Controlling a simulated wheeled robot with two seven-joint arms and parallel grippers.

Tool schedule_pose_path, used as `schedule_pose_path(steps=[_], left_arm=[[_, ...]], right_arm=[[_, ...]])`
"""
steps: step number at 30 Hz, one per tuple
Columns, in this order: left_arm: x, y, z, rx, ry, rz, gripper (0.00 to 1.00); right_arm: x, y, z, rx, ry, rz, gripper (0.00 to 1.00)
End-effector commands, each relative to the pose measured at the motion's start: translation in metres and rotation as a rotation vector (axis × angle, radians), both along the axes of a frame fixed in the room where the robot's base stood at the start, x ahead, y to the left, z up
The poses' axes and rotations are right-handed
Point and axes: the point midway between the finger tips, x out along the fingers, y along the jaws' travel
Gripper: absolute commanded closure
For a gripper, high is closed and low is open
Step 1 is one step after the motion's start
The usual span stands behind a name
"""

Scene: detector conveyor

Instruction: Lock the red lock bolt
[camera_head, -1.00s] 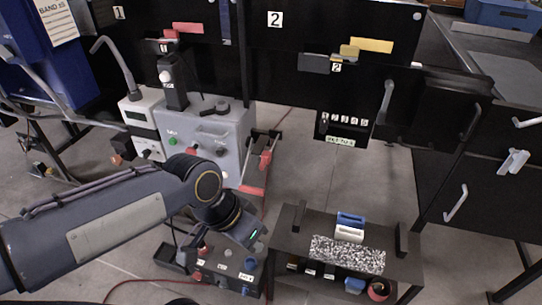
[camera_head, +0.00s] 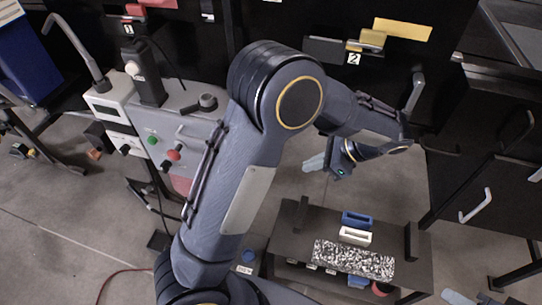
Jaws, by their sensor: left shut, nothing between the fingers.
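The red lock bolt (camera_head: 136,9) is at the top left edge, on the black panel beside a red plate (camera_head: 158,3). Both are partly cut off by the frame, so I cannot tell the bolt's full position. My left gripper (camera_head: 312,163) is in front of the black panel, right of the middle, with its pale fingers pointing left. It is shut and empty, well to the lower right of the red bolt and not touching it. At the bottom right edge, a pale tip (camera_head: 456,297) looks like part of my right gripper; its jaws are not readable.
A yellow bolt (camera_head: 372,38) and yellow plate (camera_head: 403,29) are at the top right. A grey instrument box (camera_head: 188,105) stands at the left. A low dark table (camera_head: 285,232) carries a speckled block (camera_head: 353,257), a white block (camera_head: 355,236) and a blue block (camera_head: 356,219).

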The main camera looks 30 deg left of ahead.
Motion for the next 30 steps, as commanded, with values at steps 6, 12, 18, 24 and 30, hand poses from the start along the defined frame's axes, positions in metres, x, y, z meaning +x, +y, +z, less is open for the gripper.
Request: schedule_pose_path(steps=[6,12,18,24,30], left_arm=[[0.003,-0.005,-0.003,0.030,0.012,-0.027,1.00],[0.003,-0.005,-0.003,0.028,0.012,-0.025,1.00],[0.001,0.004,-0.011,0.029,0.013,-0.023,1.00],[-0.006,0.030,-0.037,0.029,0.016,-0.021,1.00],[-0.013,0.060,-0.067,0.029,0.016,-0.021,1.00]], right_arm=[[0.000,0.000,0.000,0.000,0.000,0.000,0.64],[0.000,0.000,0.000,0.000,0.000,0.000,0.64],[0.000,0.000,0.001,0.000,0.000,0.000,0.64],[0.000,0.000,0.003,0.000,0.000,0.000,0.64],[0.000,0.000,0.006,0.000,0.000,0.000,0.64]])
